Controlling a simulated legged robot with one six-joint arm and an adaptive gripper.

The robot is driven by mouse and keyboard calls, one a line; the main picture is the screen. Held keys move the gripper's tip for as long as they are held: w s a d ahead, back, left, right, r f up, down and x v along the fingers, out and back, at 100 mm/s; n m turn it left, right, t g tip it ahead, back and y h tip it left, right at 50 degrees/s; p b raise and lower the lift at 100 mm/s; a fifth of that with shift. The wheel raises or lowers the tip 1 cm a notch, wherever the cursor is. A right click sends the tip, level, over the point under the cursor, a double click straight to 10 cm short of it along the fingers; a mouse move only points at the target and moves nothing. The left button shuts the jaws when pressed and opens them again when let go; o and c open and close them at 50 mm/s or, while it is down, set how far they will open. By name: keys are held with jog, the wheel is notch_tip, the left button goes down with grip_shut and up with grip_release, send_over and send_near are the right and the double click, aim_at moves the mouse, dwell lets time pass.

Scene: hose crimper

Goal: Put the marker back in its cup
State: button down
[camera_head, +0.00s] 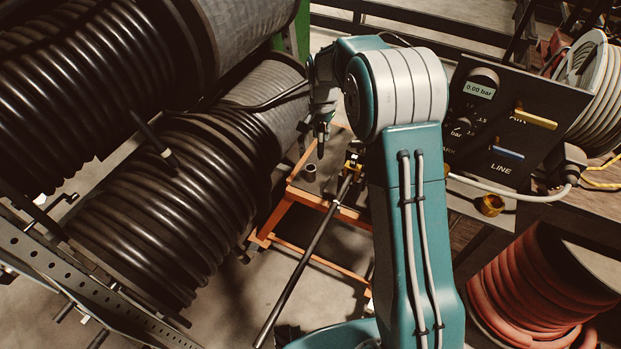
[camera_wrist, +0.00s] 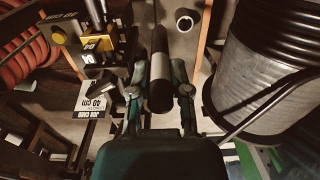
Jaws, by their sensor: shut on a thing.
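My gripper (camera_head: 321,127) hangs over the orange-framed stand, and in the wrist view (camera_wrist: 160,92) its two fingers close on the marker from both sides. The marker (camera_wrist: 160,68) is a dark cylinder with a grey section, its near end towards the wrist camera. In the head view the marker (camera_head: 320,148) points down below the fingers, roughly upright. A small round dark cup (camera_head: 310,173) stands on the stand, just below and left of the marker's lower end. In the wrist view the open cup (camera_wrist: 187,20) is above and right of the marker, apart from it.
A black and yellow tool (camera_head: 353,162) with a long lever (camera_head: 305,260) is close right of the cup. A job card (camera_wrist: 96,97) shows in the wrist view. Large black hose reels (camera_head: 160,200) crowd the left. A gauge panel (camera_head: 500,125) stands right.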

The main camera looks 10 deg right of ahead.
send_over(311, 173)
jog(key=w, duration=0.1)
notch_tip(311, 173, down, 6)
jog(key=w, duration=0.1)
notch_tip(311, 173, down, 11)
jog(key=shift+r, duration=0.15)
jog(key=shift+d, duration=0.1)
jog(key=c, duration=0.6)
grip_release()
